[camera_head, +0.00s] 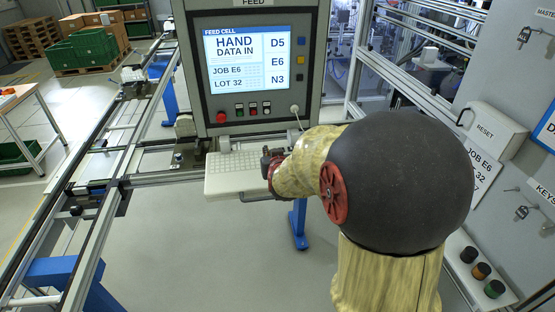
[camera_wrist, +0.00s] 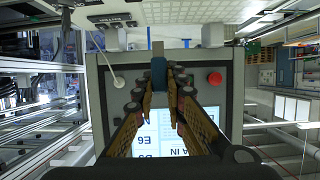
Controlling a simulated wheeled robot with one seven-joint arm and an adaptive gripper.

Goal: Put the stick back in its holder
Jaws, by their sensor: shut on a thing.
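My gripper (camera_wrist: 158,78) points at the lower part of the feed cell panel (camera_wrist: 215,60). Its fingers are closed together on a small dark blue piece, the stick (camera_wrist: 158,53), which juts out beyond the fingertips. In the head view my gripper (camera_head: 272,161) is above the right part of the keyboard shelf (camera_head: 225,188), below the panel's buttons, and the stick is not clear there. A white round fitting (camera_head: 294,108) with a thin line running down from it is at the panel's lower right. I cannot tell which part is the stick's holder.
The panel has a lit screen (camera_head: 247,58) and a red button (camera_head: 221,117). Rails of the line (camera_head: 100,205) run along the left. Floor below the keyboard is clear.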

